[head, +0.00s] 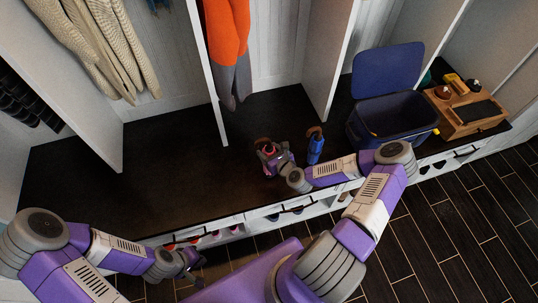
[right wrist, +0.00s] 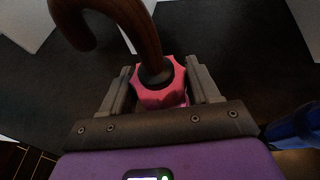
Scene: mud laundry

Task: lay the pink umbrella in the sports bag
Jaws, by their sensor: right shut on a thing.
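The pink umbrella (right wrist: 150,98) has a curved brown wooden handle and sits between the fingers of my right gripper (right wrist: 158,85), which is shut on it. In the head view the umbrella (head: 267,149) and my right gripper (head: 273,158) are over the dark bench top, and the gripper hides most of the umbrella. The sports bag (head: 378,128) is navy blue, stands open on the bench to the right, and has its flap raised at the back. My left gripper (head: 192,263) is low at the bench's front edge, apart from both; its finger opening is unclear.
A blue umbrella (head: 315,147) with a brown handle stands just right of my right gripper, between it and the bag. A wooden caddy (head: 466,112) is right of the bag. White dividers (head: 330,60) rise behind. The bench's left part (head: 100,185) is clear.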

